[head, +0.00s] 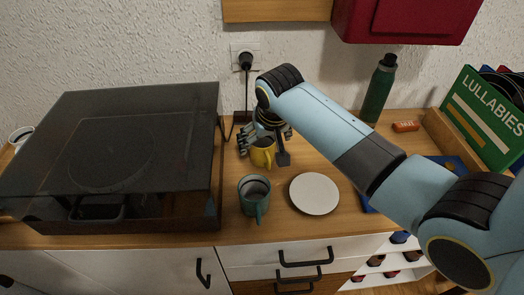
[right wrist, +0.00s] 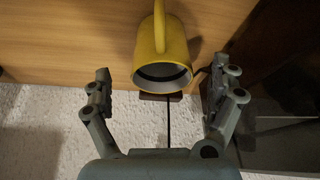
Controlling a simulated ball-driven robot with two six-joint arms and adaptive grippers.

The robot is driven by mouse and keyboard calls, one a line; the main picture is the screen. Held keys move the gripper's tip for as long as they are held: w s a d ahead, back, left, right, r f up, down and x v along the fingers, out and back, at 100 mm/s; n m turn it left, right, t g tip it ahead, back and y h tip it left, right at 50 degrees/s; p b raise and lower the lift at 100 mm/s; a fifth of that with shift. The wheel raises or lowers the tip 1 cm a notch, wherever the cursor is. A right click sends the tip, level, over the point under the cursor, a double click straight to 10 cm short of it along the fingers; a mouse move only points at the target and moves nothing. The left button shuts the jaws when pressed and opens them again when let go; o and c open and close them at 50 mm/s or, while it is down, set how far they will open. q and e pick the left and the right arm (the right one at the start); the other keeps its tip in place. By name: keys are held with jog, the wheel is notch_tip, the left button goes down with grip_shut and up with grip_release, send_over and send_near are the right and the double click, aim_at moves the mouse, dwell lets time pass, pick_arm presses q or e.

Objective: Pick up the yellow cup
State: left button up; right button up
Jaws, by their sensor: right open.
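The yellow cup (head: 263,157) stands on the wooden cabinet top, right of the turntable, with its upper part partly hidden by my right gripper (head: 266,140). In the right wrist view the yellow cup (right wrist: 163,52) shows its open rim and its handle. My right gripper (right wrist: 160,80) is open, with one finger on each side of the cup's rim end. A gap shows between each finger and the cup, and nothing is held. My left gripper is not in view.
A teal mug (head: 254,196) stands in front of the yellow cup, and a white plate (head: 314,194) lies to its right. The dark turntable (head: 110,150) is close on the left.

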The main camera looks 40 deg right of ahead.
aim_at(263, 145)
jog(key=x, duration=0.3)
jog(key=shift+w+f, duration=0.15)
jog(key=shift+f, duration=0.2)
jog(key=c, duration=1.1)
jog(key=shift+c, duration=1.2)
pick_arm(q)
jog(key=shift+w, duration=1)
